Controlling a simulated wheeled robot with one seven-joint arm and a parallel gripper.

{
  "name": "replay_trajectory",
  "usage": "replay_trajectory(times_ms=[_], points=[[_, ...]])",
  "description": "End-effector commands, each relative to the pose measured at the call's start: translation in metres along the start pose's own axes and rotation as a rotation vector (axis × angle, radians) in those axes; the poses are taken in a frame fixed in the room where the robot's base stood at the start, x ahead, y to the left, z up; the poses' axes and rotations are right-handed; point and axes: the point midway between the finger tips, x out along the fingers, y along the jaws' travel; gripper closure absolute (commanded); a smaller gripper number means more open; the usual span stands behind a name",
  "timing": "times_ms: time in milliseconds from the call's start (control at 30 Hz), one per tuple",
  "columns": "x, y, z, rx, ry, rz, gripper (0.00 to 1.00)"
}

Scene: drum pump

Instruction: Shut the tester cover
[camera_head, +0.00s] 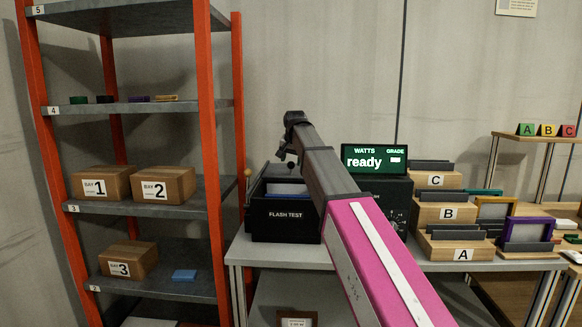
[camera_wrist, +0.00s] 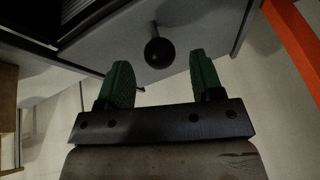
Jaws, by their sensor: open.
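The tester is a black box labelled FLASH TEST (camera_head: 287,215) on the bench, left of the ready display. Its top looks open, with a pale blue-white item (camera_head: 287,188) inside. Its cover looks raised, though my arm hides part of it. My gripper (camera_head: 285,153) is above the tester at the end of my arm. In the wrist view my gripper (camera_wrist: 160,62) is open, its two green fingers apart. A black ball knob (camera_wrist: 158,52) on a short stem shows between the fingertips, with clear gaps on both sides. I cannot tell its depth from the fingers.
A display (camera_head: 375,159) reads "ready" behind my arm. Wooden stands marked A (camera_head: 463,254), B and C stand right on the bench (camera_head: 500,266). A red-posted shelf (camera_head: 222,150) with numbered boxes stands close on the left; an orange post (camera_wrist: 297,45) shows in the wrist view.

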Motion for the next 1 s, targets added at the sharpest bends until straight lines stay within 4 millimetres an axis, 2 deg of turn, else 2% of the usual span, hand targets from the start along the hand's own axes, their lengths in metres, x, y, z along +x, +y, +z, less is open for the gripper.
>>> replay_trajectory(times_ms=[100,267,633,667,800,833,1000], points=[[0.018,0.0,0.0,0.0,-0.001,0.001,0.4],[0.032,0.0,0.0,0.0,0.0,0.0,0.4],[0.037,0.0,0.0,0.0,0.0,0.0,0.4],[0.037,0.0,0.0,0.0,0.0,0.0,0.46],[0.037,0.0,0.0,0.0,0.0,0.0,0.92],[0.037,0.0,0.0,0.0,0.0,0.0,1.0],[0.035,0.001,0.003,0.0,0.0,0.0,1.0]])
